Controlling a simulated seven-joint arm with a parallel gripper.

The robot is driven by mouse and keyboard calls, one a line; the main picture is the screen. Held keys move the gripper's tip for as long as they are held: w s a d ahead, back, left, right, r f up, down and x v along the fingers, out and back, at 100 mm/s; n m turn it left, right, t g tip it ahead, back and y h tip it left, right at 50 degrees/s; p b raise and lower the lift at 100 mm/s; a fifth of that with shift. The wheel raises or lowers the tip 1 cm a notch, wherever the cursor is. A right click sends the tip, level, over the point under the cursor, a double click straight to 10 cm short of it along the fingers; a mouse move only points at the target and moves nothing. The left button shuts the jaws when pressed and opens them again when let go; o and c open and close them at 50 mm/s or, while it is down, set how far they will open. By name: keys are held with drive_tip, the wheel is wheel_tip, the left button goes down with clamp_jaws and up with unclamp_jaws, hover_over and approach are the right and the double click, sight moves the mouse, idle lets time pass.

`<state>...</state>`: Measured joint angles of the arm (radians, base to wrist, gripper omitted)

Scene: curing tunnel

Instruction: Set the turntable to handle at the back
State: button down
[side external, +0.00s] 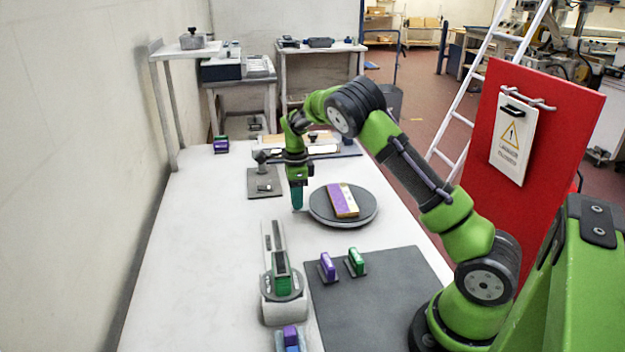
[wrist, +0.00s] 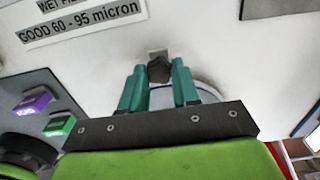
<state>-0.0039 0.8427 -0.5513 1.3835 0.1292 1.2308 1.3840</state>
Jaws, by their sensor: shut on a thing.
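The turntable (side external: 368,208) is a round grey disc on the white table in the side view. A purple, white and tan block (side external: 343,200) lies on it. My gripper (side external: 297,207) points down at the disc's left edge, its teal fingers low beside the rim. In the wrist view my gripper (wrist: 158,82) has its fingers either side of a dark knob-like handle (wrist: 159,68), shut on it. Part of the pale disc (wrist: 208,86) shows behind the fingers. In the side view the handle is hidden by the fingers.
A dark mat (side external: 385,300) with purple (side external: 327,267) and green (side external: 356,262) blocks lies in front. A grey gauge-like device (side external: 283,285) stands at front left. A small dark plate with a fixture (side external: 264,184) sits behind my gripper. The table's left side is clear.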

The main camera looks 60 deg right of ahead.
drive_tip(key=shift+d+r, duration=0.1)
drive_tip(key=c, duration=0.8)
unclamp_jaws()
wheel_tip(320, 180, up, 17)
drive_tip(key=shift+f, duration=0.1)
